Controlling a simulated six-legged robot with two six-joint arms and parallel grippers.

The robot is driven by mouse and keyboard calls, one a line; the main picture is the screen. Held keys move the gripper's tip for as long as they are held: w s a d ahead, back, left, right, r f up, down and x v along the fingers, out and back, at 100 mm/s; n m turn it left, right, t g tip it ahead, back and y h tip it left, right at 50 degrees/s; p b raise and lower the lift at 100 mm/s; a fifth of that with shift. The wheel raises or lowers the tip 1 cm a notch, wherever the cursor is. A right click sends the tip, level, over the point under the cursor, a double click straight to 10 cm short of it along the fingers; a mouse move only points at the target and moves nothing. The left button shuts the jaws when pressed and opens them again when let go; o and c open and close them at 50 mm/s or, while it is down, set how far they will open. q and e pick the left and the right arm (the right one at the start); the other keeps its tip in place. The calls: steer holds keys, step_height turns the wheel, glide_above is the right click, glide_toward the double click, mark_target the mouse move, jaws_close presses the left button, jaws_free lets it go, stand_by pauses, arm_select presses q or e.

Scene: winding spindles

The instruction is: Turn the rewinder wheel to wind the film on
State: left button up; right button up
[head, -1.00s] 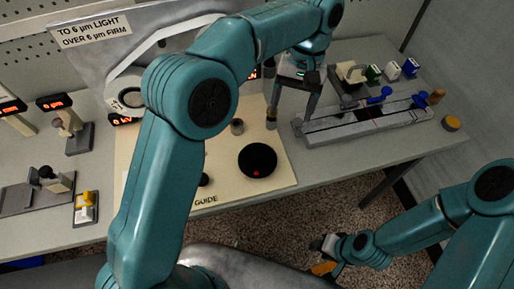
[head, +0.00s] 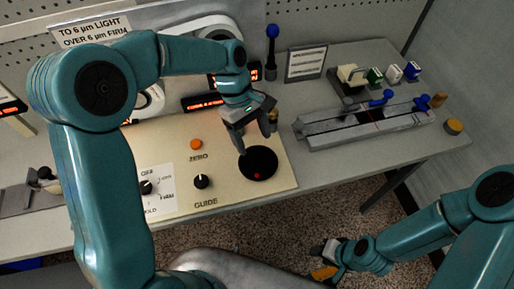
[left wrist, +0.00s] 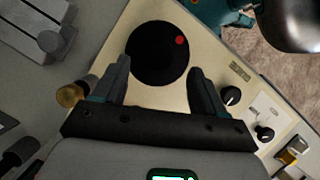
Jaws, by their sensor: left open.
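A black round wheel (head: 258,163) with a red dot near its edge lies on the beige panel (head: 225,195). It also shows in the left wrist view (left wrist: 150,62), ahead of the fingers. My left gripper (head: 256,138) is open and empty, pointing down over the wheel's far edge. In the left wrist view its fingertips (left wrist: 161,72) overlap both sides of the wheel in the picture; I cannot tell whether they touch it. My right gripper (head: 325,262) is low at the bottom right, away from the bench, with an orange part by it. No film is clearly visible.
The panel has an orange ZERO button (head: 196,144) and a black GUIDE knob (head: 201,181). A brass-topped post (left wrist: 70,95) stands close beside one left finger. A grey rail fixture (head: 365,122) with blue handles is to the right, and a blue-knobbed lever (head: 271,50) stands behind.

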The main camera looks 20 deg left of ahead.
mark_target(259, 154)
arm_select(q)
steer(key=x, duration=0.4)
steer(key=shift+s+f, duration=0.15)
steer(key=shift+f, duration=0.1)
steer(key=shift+d+f, duration=0.1)
steer(key=shift+f, duration=0.05)
steer(key=c, duration=1.1)
steer(key=shift+o, duration=0.2)
steer(key=m, duration=0.2)
steer(key=m+g+y+p, duration=0.1)
steer(key=m, duration=0.1)
steer(key=shift+w+d+m+g, duration=0.1)
steer(key=shift+w+m+g, duration=0.1)
steer(key=shift+m+g, duration=0.15)
steer(key=m+y, duration=0.1)
steer(key=m, duration=0.3)
steer(key=shift+d+m+g+y+p, duration=0.15)
steer(key=shift+m+g+y+p, duration=0.1)
steer(key=shift+m+y+p, duration=0.15)
steer(key=m+y, duration=0.2)
steer(key=m, duration=0.3)
steer(key=shift+d, duration=0.1)
steer(key=m+y, duration=0.1)
steer(key=m, duration=0.4)
steer(key=shift+d+t+y+b, duration=0.1)
steer(key=shift+t+y+b, duration=0.3)
